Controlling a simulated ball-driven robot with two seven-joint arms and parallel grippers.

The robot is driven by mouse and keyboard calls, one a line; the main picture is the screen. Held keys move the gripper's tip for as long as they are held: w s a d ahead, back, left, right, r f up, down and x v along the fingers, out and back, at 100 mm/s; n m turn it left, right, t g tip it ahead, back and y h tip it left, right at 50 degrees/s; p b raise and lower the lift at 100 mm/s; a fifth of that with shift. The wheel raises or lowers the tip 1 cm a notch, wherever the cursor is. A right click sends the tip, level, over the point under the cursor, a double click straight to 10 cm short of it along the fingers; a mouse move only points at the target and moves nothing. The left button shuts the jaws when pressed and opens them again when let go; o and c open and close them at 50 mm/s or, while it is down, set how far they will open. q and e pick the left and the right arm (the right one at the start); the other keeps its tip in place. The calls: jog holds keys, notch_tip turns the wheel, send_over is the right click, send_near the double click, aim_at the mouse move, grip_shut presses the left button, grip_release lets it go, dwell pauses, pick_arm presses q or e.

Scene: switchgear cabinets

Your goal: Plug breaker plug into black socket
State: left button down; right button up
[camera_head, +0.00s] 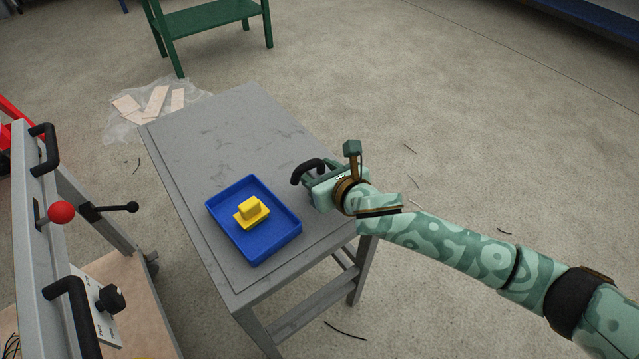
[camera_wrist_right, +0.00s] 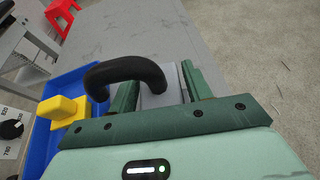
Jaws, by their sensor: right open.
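A yellow block with a raised grip, which looks like the breaker plug (camera_head: 252,211), sits in a blue tray (camera_head: 284,245) on a grey table. It also shows at the left of the right wrist view (camera_wrist_right: 62,110). My right gripper (camera_head: 311,174) is open beside the tray's right side, over the table's edge, apart from the yellow block. A curved black handle (camera_head: 304,168) is at its fingers; in the wrist view (camera_wrist_right: 125,72) it arches across them. I cannot tell what the handle belongs to. I cannot make out a black socket. My left gripper is out of view.
The grey table (camera_head: 222,130) is bare behind the tray. A cabinet panel (camera_head: 30,190) with black handles, a red-knobbed lever (camera_head: 61,212) and a black rotary knob (camera_head: 110,298) stands at the left. A green bench (camera_head: 210,20) is behind. Floor at right is mostly clear.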

jog(key=shift+w+a+f, duration=0.15)
jog(key=shift+w+f, duration=0.05)
jog(key=shift+w, duration=0.1)
jog(key=shift+a+r, duration=0.1)
jog(key=shift+r, duration=0.15)
jog(key=c, duration=0.9)
jog(key=shift+r, duration=0.1)
jog(key=shift+c, duration=0.2)
